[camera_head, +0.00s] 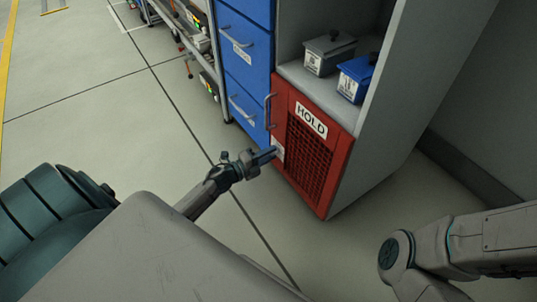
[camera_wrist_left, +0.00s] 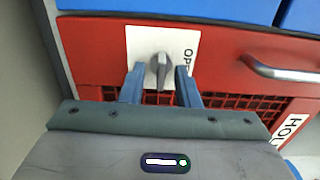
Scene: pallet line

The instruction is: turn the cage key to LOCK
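The red cage door with the HOLD label (camera_head: 311,121) is shut at the bottom of the cabinet. The grey cage key (camera_wrist_left: 160,70) sits on a white plate (camera_wrist_left: 143,36), which reads "OP" in the left wrist view, the rest being covered. My left gripper (camera_head: 275,151) is at the door's left edge; in the left wrist view its two blue fingers (camera_wrist_left: 160,84) stand apart, one on each side of the key, with gaps. The key is hidden behind the gripper in the head view. My right gripper is out of view; only part of its arm shows.
A door handle (camera_wrist_left: 285,72) is right of the key plate. Blue drawers (camera_head: 246,62) stand left of the door. A grey lidded box (camera_head: 328,55) and a blue lidded box (camera_head: 354,82) sit on the shelf above. The floor in front is clear.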

